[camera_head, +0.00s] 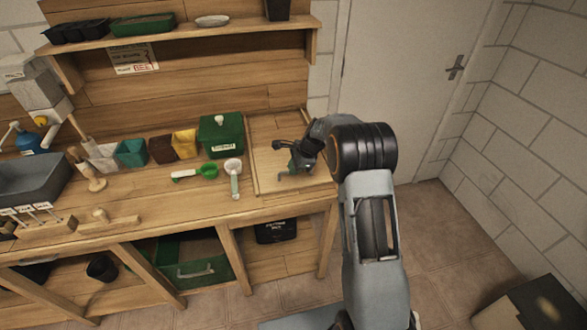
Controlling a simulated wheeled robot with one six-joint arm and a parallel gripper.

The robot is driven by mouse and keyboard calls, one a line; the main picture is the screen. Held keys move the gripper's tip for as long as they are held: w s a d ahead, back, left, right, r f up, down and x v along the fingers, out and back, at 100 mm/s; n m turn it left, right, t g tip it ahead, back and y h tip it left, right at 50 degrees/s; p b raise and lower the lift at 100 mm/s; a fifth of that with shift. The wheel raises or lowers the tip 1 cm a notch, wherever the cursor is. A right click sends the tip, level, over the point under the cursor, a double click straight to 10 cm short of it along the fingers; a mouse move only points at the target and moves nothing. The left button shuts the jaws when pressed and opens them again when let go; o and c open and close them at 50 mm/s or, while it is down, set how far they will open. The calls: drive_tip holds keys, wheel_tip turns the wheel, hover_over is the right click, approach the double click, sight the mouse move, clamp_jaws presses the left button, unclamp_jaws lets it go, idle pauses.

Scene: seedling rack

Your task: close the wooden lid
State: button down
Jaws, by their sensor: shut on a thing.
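The wooden lid (266,131) is a pale square panel at the right end of the workbench. It looks flat or nearly flat; I cannot tell whether a gap remains under it. My gripper (287,166) is over the middle of the lid, reaching in from the right. It is shut on a small grey-green part at the lid, which looks like its handle. My wrist and forearm hide the lid's right side, and the exact contact is too small to see clearly.
A green lidded box (222,134) stands just left of the lid. A white scoop (234,178) and a green scoop (207,171) lie in front of it. A shelf (190,35) runs above the bench. The floor to the right is clear up to a dark box (535,305).

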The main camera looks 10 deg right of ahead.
drive_tip(key=c, duration=1.2)
unclamp_jaws()
drive_tip(key=shift+s, duration=0.25)
drive_tip(key=shift+o, duration=0.2)
drive_tip(key=b+v, duration=0.1)
drive_tip(key=v, duration=1.2)
drive_tip(key=shift+d+r, duration=0.25)
drive_tip(key=shift+r, duration=0.1)
